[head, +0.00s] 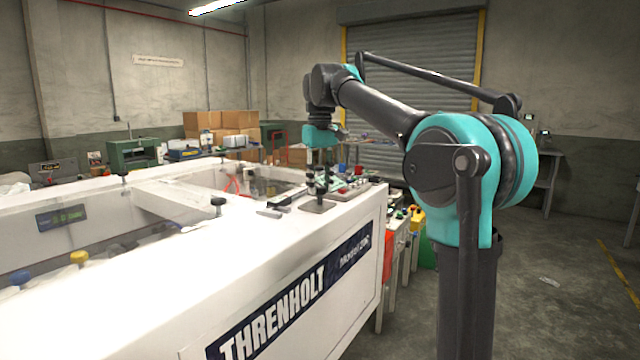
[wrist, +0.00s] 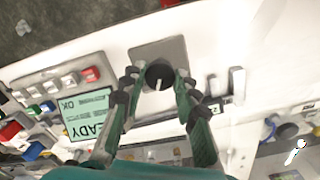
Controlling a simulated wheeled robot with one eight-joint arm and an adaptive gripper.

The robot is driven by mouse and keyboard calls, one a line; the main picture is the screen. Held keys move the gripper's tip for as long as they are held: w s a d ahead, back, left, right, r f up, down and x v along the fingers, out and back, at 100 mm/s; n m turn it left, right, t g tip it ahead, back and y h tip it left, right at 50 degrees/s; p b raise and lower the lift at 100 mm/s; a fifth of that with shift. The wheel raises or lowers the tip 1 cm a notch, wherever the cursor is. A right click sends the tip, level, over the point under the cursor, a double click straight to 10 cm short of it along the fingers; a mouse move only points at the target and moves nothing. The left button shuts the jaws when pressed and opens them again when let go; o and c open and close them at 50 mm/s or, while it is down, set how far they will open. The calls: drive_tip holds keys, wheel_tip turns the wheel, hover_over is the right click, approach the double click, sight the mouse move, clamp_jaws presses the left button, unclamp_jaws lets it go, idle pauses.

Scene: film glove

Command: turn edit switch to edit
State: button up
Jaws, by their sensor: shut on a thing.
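The edit switch appears to be the round black knob (wrist: 159,73) with a white pointer mark, on a grey plate (wrist: 165,48) in the wrist view. The mark points toward the bottom of the picture, slightly left. My gripper (wrist: 157,77) is shut on the knob, one finger on each side. In the head view my gripper (head: 320,186) reaches down to the grey plate (head: 317,206) at the far right corner of the white machine's top; the fingers hide the knob there. No label for the switch positions is readable.
A display (wrist: 88,116) reading READY and OK and a row of square buttons (wrist: 68,80) lie left of the plate in the wrist view. Small upright parts (wrist: 236,82) stand to its right. The white Threnholt machine (head: 250,265) fills the head view's lower left.

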sight(320, 187)
drive_tip(key=shift+m, duration=1.6)
drive_tip(key=o, duration=1.2)
drive_tip(key=shift+c, duration=0.2)
wheel_tip(320, 187, up, 12)
